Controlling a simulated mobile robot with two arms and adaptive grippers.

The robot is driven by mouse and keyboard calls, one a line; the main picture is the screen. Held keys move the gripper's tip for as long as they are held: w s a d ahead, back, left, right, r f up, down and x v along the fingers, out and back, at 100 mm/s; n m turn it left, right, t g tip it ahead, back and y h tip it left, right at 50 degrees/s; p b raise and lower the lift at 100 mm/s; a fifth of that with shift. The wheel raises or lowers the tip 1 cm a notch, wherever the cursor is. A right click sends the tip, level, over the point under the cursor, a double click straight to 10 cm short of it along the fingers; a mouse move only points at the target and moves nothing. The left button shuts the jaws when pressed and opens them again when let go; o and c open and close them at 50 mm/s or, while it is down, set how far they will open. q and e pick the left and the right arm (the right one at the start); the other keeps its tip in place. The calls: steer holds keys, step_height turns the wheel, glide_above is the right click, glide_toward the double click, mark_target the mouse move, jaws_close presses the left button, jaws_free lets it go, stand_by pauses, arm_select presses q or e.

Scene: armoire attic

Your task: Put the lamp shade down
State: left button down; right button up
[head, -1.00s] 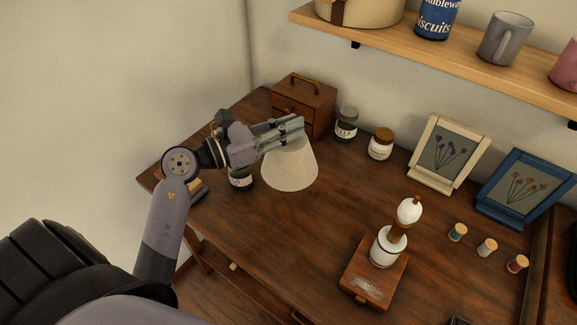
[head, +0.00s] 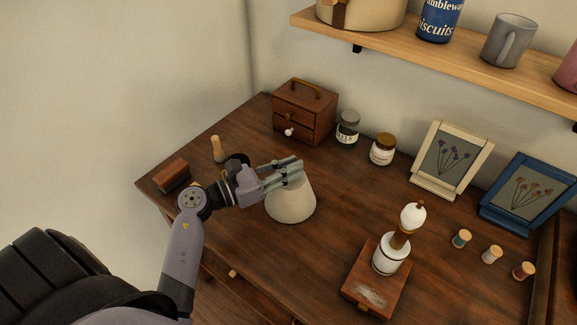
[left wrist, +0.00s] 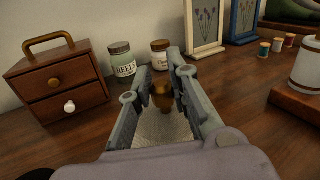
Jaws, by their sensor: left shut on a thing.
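The pale cone-shaped lamp shade (head: 290,203) is over the wooden desk, left of the lamp, wide end down and roughly upright. My left gripper (head: 290,170) is shut on its top. In the left wrist view, a brass-coloured top piece (left wrist: 162,97) shows between the fingers, with the shade (left wrist: 160,126) below. The shade's lower rim is at or very near the desk top; I cannot tell if it touches. The lamp (head: 392,254) has a white body, a bare white bulb and a square wooden base. My right gripper is not in view.
A small drawer box (head: 304,110), a dark-lidded jar (head: 347,130) and a brown-lidded jar (head: 382,150) stand behind. A wooden peg (head: 218,150) and a brown block (head: 171,176) are left. Two picture frames and several thread spools are right. Bare desk (head: 335,215) separates shade and lamp.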

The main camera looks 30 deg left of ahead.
arm_select(q)
steer(key=c, duration=1.9)
jaws_free()
steer(key=shift+c, duration=0.2)
steer(key=o, duration=0.5)
steer(key=shift+c, duration=0.2)
steer(key=shift+s+a, duration=0.15)
steer(key=shift+s, duration=0.05)
steer(key=b+v, duration=0.1)
steer(key=v, duration=0.6)
steer(key=shift+b, duration=0.35)
